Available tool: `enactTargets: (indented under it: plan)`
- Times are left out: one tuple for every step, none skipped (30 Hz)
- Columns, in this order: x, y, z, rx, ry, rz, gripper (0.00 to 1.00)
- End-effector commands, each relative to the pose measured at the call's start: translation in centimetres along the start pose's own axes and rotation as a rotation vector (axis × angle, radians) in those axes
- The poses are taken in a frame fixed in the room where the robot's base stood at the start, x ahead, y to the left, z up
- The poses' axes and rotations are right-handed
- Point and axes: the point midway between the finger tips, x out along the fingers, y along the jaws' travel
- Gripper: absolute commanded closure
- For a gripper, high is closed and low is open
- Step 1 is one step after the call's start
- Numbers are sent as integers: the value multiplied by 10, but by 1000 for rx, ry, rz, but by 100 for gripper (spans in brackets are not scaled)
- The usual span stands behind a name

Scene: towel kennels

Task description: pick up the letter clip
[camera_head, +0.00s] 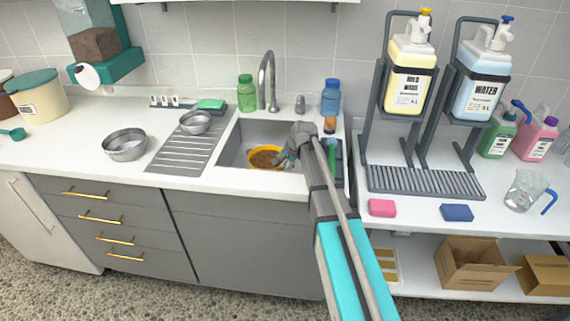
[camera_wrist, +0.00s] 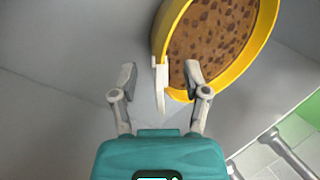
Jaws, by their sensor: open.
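A thin white clip (camera_wrist: 160,88), which looks like the letter clip, sits at the rim of a yellow bowl (camera_wrist: 240,66). I cannot make out a letter on it. The bowl holds brown kibble and stands in the sink, where the head view also shows it (camera_head: 252,164). My gripper (camera_wrist: 160,76) is open, with one finger on each side of the clip and a gap visible on both sides. In the head view my gripper (camera_head: 284,158) is at the bowl's right side, and the clip cannot be made out there.
A ribbed drainboard (camera_head: 178,158) with a metal bowl (camera_head: 195,122) lies left. Dispenser stands (camera_head: 372,120) rise at right.

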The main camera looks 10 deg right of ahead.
Motion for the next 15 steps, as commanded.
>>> enactTargets:
  plan:
    - [0, 0, 0, 0, 0, 0, 40]
    - [0, 0, 0, 0, 0, 0, 46]
    - [0, 0, 0, 0, 0, 0, 53]
    - [0, 0, 0, 0, 0, 0, 59]
    - [0, 0, 0, 0, 0, 0, 64]
    - [0, 0, 0, 0, 0, 0, 72]
    - [0, 0, 0, 0, 0, 0, 77]
    - [0, 0, 0, 0, 0, 0, 83]
    - [0, 0, 0, 0, 0, 0, 90]
    - [0, 0, 0, 0, 0, 0, 96]
    - [0, 0, 0, 0, 0, 0, 100]
    - [0, 0, 0, 0, 0, 0, 100]
    - [0, 0, 0, 0, 0, 0, 100]
    - [0, 0, 0, 0, 0, 0, 100]
    - [0, 0, 0, 0, 0, 0, 100]
